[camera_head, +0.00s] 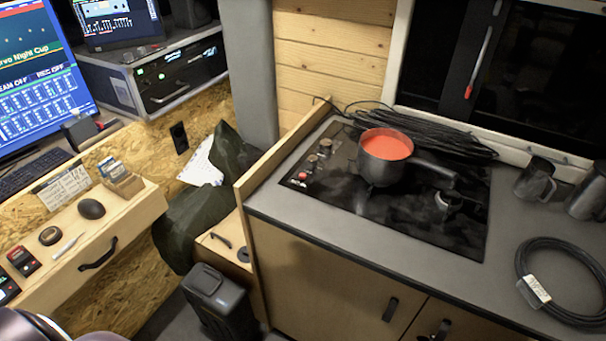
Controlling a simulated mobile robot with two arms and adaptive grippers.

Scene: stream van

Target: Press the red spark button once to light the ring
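The red spark button (303,176) is a small red spot at the near left corner of the black hob (400,222). Two dark knobs (318,153) stand just behind it. A grey saucepan (380,172) with red-orange contents sits on the hob's left ring, its handle pointing right; the ring beneath is mostly hidden. Another ring (448,202) at the right is bare. I see no flame on either ring. Neither gripper can be made out; only a rounded part of what seems my own arm shows at the bottom left edge.
A wooden side panel (245,185) rises along the counter's left edge, close to the button. A black cable coil (435,138) lies behind the hob. A second coil (560,310) and metal mugs (535,178) are at the right. The grey counter front (400,262) is clear.

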